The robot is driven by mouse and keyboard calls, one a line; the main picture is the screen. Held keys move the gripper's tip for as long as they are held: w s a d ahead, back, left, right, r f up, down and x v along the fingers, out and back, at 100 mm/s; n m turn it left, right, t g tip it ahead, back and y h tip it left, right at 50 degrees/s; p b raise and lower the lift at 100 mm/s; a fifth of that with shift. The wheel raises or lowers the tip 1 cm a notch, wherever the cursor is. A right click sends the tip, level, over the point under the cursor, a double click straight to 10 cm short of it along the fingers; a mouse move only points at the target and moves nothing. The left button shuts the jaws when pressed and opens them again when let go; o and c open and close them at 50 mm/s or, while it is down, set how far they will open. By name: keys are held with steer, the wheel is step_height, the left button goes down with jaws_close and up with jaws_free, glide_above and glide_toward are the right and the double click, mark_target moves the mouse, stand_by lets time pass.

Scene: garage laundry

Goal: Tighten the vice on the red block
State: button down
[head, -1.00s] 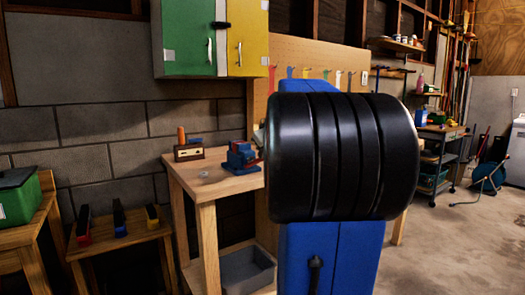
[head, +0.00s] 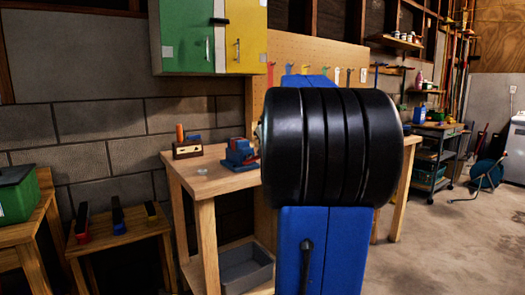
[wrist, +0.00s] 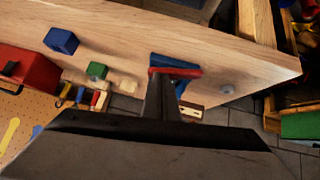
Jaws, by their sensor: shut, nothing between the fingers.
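The blue vice (head: 240,155) stands on the wooden workbench, just left of my black arm joint in the head view. A small red part shows at its jaws, but I cannot clearly tell the red block from the vice there. In the wrist view the vice (wrist: 186,83) is partly hidden behind my gripper, with a red strip (wrist: 172,71) across its blue body. My gripper (wrist: 162,88) is shut and empty, its dark fingers overlapping the vice in the picture. I cannot tell whether they touch. The vice's handle is not clearly visible.
On the workbench (wrist: 210,40) are a blue block (wrist: 62,40), a green block (wrist: 97,70), a pale wooden block (wrist: 128,82), a red box (wrist: 28,69) and a round grey piece (wrist: 227,89). A pegboard (head: 300,55) rises behind. A grey bin (head: 246,272) sits below.

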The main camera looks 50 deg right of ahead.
steer(key=shift+d, duration=0.1)
steer(key=shift+s+d+f+m+t+y, duration=0.1)
steer(key=shift+d+f+m+t+y, duration=0.55)
steer(key=shift+y, duration=0.8)
steer(key=shift+s+d+f+m+t+y, duration=0.15)
steer(key=shift+f+m+t+y, duration=0.2)
steer(key=shift+f+m+y, duration=0.65)
steer(key=shift+s+d+f+m+t+y, duration=0.1)
steer(key=shift+d+f+m+t+y, duration=0.35)
steer(key=shift+m+y, duration=1)
steer(key=shift+f+n+y, duration=0.15)
steer(key=shift+n+y, duration=0.25)
